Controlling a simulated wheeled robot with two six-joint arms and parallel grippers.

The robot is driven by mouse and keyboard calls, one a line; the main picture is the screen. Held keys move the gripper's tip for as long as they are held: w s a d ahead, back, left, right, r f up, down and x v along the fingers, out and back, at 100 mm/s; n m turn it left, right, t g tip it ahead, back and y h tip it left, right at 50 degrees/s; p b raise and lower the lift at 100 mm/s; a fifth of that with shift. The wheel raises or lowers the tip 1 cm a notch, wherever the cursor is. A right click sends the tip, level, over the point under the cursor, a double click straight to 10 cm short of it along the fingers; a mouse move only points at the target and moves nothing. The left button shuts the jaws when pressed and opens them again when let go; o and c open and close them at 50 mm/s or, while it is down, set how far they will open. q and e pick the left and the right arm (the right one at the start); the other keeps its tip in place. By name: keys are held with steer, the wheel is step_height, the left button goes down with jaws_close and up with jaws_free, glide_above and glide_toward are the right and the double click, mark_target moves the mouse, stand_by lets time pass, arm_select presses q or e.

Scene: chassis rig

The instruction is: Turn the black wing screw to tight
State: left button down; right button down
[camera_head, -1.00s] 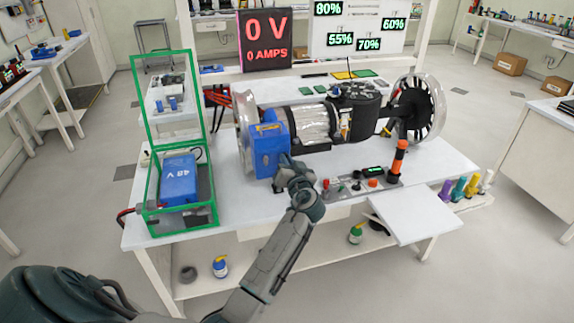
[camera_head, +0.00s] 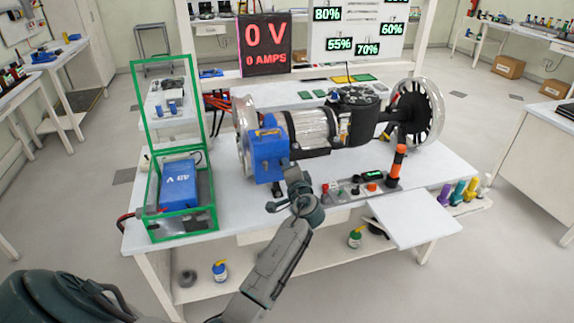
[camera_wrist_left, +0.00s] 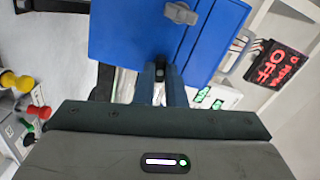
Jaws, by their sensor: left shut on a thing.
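The blue housing (camera_head: 262,150) stands at the left end of the motor assembly on the white table. My left gripper (camera_head: 288,168) is at its lower right front. In the left wrist view, the gripper fingers (camera_wrist_left: 160,88) are closed around a small dark piece, the black wing screw (camera_wrist_left: 160,70), at the edge of the blue housing (camera_wrist_left: 130,30). The fingers hide most of the screw, so its turn angle cannot be told. A grey wing screw (camera_wrist_left: 180,13) shows higher on the blue face, apart from the fingers. My right gripper is out of view.
A green-framed box (camera_head: 184,222) with a blue 48 V battery (camera_head: 178,183) stands at the left. A control panel (camera_head: 350,190) with an orange-black post (camera_head: 397,165) lies right of my gripper. The red display (camera_head: 265,45) reads 0 V, 0 AMPS.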

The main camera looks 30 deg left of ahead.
arm_select(q)
steer(key=shift+s+f+m+p, duration=0.15)
steer(key=shift+m+p, duration=2.9)
steer(key=shift+m, duration=2.05)
steer(key=shift+w+f+m+p, duration=0.1)
steer(key=shift+m+p, duration=2.9)
steer(key=shift+m, duration=2.1)
steer(key=c, duration=1.5)
jaws_free()
